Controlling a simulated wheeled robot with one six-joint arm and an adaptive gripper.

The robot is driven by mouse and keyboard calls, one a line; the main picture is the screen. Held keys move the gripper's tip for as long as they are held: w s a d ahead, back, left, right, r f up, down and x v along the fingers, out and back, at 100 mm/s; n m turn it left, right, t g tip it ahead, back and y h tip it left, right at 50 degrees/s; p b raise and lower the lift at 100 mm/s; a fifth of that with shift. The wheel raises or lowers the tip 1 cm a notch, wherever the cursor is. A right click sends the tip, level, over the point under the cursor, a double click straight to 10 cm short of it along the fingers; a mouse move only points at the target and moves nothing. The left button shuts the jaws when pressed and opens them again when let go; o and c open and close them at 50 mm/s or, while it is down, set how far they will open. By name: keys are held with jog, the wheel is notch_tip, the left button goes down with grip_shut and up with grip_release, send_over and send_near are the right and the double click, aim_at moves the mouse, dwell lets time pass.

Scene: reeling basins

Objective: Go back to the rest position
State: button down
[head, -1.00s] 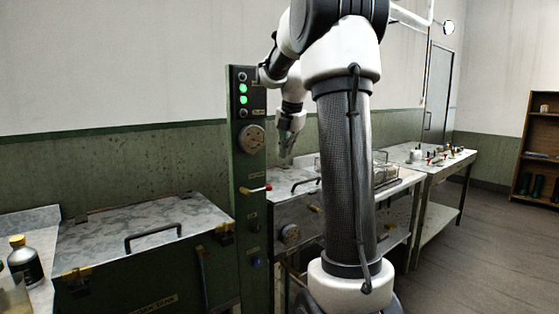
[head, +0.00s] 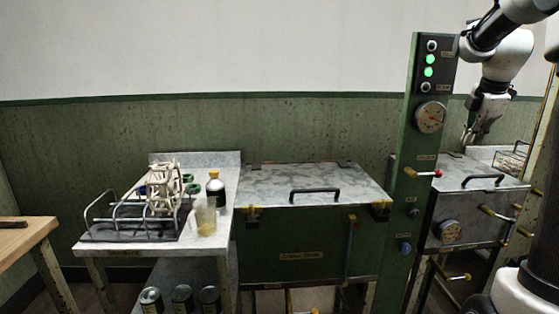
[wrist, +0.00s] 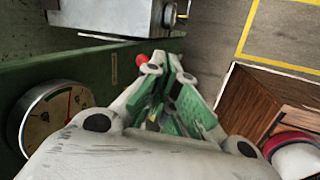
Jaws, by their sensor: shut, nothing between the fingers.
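My gripper (head: 468,136) hangs at the upper right in the head view, just right of the green control post (head: 405,160). It points down, is shut and holds nothing. In the wrist view my gripper (wrist: 158,112) has its fingers together, with the post and its round gauge (wrist: 55,112) to the left. The gauge also shows on the post in the head view (head: 431,117), below two lit green lamps. My arm is raised and folded at the right edge of the head view, partly cut off.
A closed green basin (head: 310,230) with a metal lid stands mid-view. Left of it, a table (head: 222,240) carries a rack (head: 105,222), a dark bottle (head: 215,190) and a beaker (head: 205,218). Another metal basin (head: 470,205) stands right of the post, with a red-tipped lever (head: 436,174) nearby.

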jog(key=s+a+f+m, duration=0.3)
jog(key=s+a+m, duration=0.5)
jog(key=s, duration=0.5)
jog(key=s+a+f+m+y, duration=0.1)
jog(key=s+a+f+m, duration=0.2)
jog(key=s+a+m, duration=0.5)
jog(key=s+a, duration=0.3)
jog(key=s, duration=0.3)
jog(key=shift+a+f+t, duration=0.3)
jog(key=shift+s, duration=0.1)
